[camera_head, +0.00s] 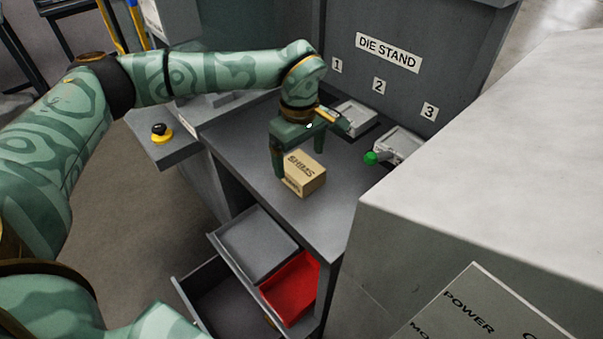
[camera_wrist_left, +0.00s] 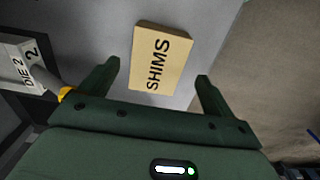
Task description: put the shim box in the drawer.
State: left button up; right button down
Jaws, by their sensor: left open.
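The shim box (camera_head: 304,175) is a small tan carton marked SHIMS. It sits on the grey bench top of the die stand, near the front edge. My left gripper (camera_head: 299,167) is open and points down at the box, with one finger to each side in the head view. In the left wrist view the shim box (camera_wrist_left: 161,59) lies just beyond and between the fingertips (camera_wrist_left: 158,72), not gripped. The drawer (camera_head: 247,246) below the bench stands open, with a grey section and a red bin (camera_head: 290,287) in it. My right gripper is not in view.
Another open drawer (camera_head: 212,290) is lower down. Dies stand at the back of the bench, at positions marked 2 and 3; one has a green knob (camera_head: 370,158). A big grey cabinet (camera_head: 480,150) blocks the right side. A yellow-black button (camera_head: 161,132) is at left.

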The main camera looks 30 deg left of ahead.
aim_at(301, 166)
pick_arm(q)
jog(key=f, duration=0.1)
jog(key=f+b, duration=0.1)
jog(key=f, duration=0.2)
jog(key=shift+w+f, duration=0.25)
jog(key=shift+f, duration=0.1)
jog(key=shift+r, duration=0.15)
jog(key=shift+c, duration=0.9)
jog(key=c, duration=1.2)
